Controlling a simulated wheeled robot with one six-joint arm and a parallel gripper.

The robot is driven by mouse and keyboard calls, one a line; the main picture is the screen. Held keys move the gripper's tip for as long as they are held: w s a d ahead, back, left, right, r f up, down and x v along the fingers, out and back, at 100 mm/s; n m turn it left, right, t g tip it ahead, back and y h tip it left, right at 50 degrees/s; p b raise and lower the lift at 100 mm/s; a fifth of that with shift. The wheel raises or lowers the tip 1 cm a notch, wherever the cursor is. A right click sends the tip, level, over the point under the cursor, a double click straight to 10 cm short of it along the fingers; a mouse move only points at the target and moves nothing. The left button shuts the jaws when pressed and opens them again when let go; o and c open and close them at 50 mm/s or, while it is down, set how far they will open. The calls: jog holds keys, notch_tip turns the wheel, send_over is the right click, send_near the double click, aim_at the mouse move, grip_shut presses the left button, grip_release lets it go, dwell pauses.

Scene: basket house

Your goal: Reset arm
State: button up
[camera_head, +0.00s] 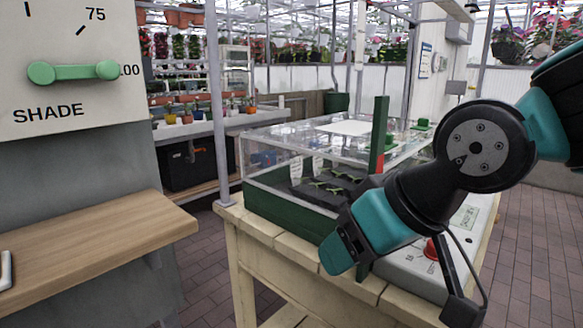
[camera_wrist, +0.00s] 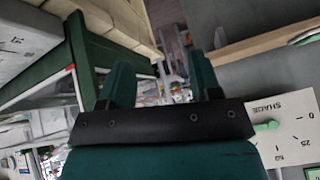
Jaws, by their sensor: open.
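My arm (camera_head: 400,205) reaches in from the right edge in the head view, bent at a round black joint, its teal end pointing down and left. It hangs in front of the wooden bench and the clear-lidded propagator box. In the wrist view my gripper (camera_wrist: 160,78) shows as two dark green fingers standing well apart. It is open, with nothing between the fingers. In the head view the fingertips are mostly hidden behind the wrist.
The propagator (camera_head: 290,211), with seedlings inside, stands on a pale wooden bench (camera_head: 285,240). A red knob (camera_head: 431,249) sits on a panel beside it. At left are a SHADE dial panel (camera_head: 75,110) with a green handle (camera_head: 72,71) and a wooden shelf (camera_head: 90,235). Brick floor is clear between.

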jog(key=s+d+f+g+h, duration=0.1)
jog(key=s+d+f+g, duration=0.35)
jog(key=s+d, duration=0.4)
notch_tip(320, 180, up, 18)
jog(key=s+p, duration=0.2)
jog(key=p, duration=1.6)
jog(key=shift+a+f, duration=0.15)
jog(key=shift+a, duration=0.2)
